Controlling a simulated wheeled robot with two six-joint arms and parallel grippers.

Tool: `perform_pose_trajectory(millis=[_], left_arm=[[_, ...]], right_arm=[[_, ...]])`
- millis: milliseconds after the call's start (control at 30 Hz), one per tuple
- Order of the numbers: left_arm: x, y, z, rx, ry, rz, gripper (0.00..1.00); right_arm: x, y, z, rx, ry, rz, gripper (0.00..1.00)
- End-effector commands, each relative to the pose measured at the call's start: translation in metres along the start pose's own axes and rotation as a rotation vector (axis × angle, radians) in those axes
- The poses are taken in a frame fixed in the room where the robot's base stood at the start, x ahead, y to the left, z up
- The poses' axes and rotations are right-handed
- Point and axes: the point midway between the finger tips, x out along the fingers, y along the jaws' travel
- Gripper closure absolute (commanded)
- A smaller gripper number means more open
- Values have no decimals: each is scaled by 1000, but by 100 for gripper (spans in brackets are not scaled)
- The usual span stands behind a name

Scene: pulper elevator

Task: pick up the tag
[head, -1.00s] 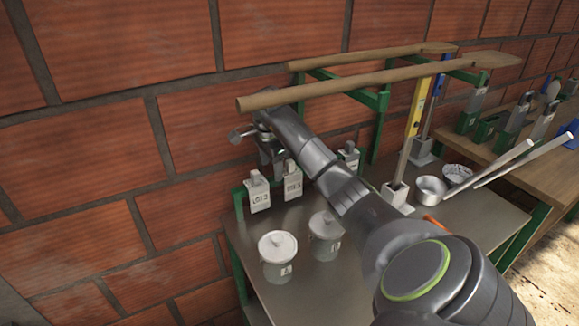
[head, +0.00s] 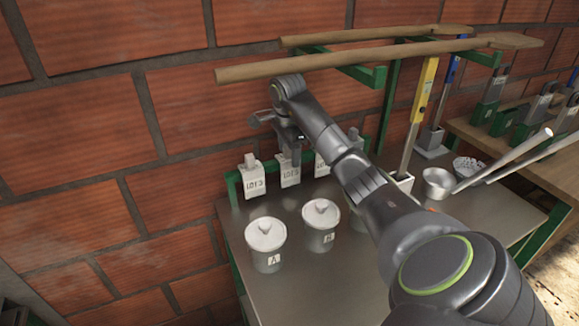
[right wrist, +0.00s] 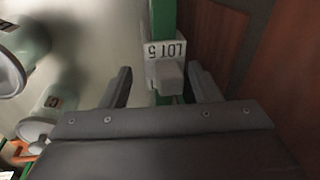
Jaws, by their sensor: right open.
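Several white lot tags stand in a row along the green rail at the back of the metal table. In the head view one tag (head: 253,181) is at the left end and another (head: 290,174) is right beside it, below my right gripper (head: 291,152). A third tag (head: 321,167) shows partly behind my arm. My left gripper is not in view.
Lidded pots marked A (head: 266,247) and B (head: 320,228) stand in front of the tags. Long wooden paddles (head: 370,60) lie on a green rack above my right arm. A metal cup (head: 437,184) stands on the right. The brick wall is close behind.

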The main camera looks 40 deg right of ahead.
Motion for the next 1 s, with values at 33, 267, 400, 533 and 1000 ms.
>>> perform_pose_trajectory(millis=[33,267,400,533,1000], left_arm=[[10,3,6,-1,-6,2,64],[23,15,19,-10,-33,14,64],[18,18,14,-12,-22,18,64],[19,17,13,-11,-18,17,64],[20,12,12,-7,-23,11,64]], right_arm=[[9,0,0,0,0,0,44],[30,-2,-1,-1,-1,3,44],[43,-2,-1,-1,-1,1,44],[44,-2,-1,-1,-1,-1,44],[44,-2,-1,-1,-1,0,83]])
